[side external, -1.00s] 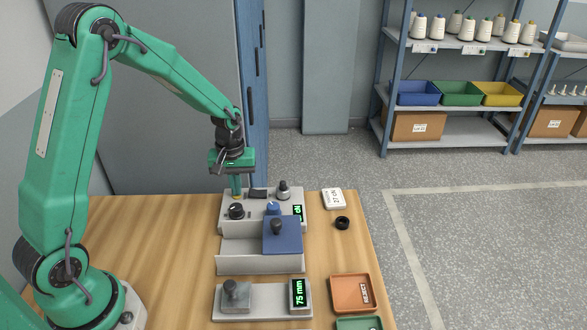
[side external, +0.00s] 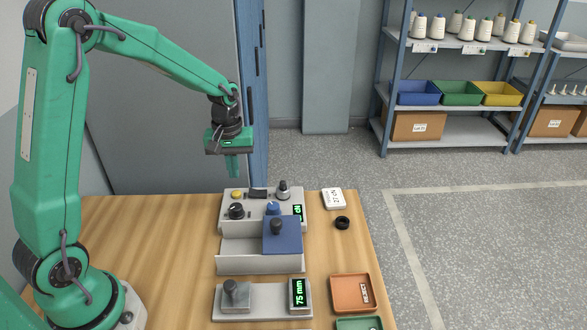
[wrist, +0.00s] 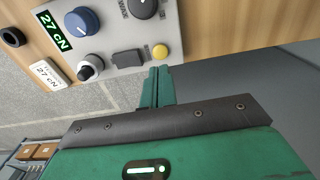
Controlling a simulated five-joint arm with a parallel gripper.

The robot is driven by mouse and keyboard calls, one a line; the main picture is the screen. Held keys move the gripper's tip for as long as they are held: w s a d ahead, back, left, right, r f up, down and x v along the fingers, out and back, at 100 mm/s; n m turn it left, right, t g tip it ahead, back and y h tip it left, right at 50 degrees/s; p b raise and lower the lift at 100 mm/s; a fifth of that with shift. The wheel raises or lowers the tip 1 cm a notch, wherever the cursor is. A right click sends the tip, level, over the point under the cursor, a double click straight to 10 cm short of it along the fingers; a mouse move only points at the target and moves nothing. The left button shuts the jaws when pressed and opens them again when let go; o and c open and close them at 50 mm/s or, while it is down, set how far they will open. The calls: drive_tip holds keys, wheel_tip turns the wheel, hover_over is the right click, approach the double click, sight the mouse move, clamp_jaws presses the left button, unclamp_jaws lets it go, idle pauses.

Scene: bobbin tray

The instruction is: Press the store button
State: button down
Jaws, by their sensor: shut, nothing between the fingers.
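A round yellow button (side external: 236,194) sits at the back left corner of a light grey control box (side external: 262,222); it also shows in the wrist view (wrist: 160,51). No label on the button is readable. My gripper (side external: 232,174) is shut and empty, its green fingers pointing down above the button with a clear gap. In the wrist view my fingertips (wrist: 157,72) appear just beside the button. The box also carries a black knob (side external: 236,211), a blue knob (side external: 273,207), a grey knob (side external: 283,189) and a green display (wrist: 48,30) reading 27 cN.
A white card (side external: 334,199) marked 27 cN and a black ring (side external: 342,223) lie right of the box. The left tabletop is clear.

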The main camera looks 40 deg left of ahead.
wheel_tip(320, 180, up, 8)
idle(0.4)
idle(0.6)
drive_tip(key=s+d+r+m+t, duration=0.1)
drive_tip(key=s+d+r+m, duration=0.1)
drive_tip(key=s, duration=0.4)
drive_tip(key=s+d+r+m+t, duration=0.2)
drive_tip(key=s+d+r+m, duration=0.1)
drive_tip(key=s, duration=0.4)
drive_tip(key=s+d+r+m+t, duration=0.2)
drive_tip(key=s+d+m, duration=0.1)
drive_tip(key=s, duration=0.3)
drive_tip(key=shift+s+r+m, duration=0.2)
drive_tip(key=shift+r+m, duration=0.05)
drive_tip(key=shift+m, duration=0.25)
idle(1.2)
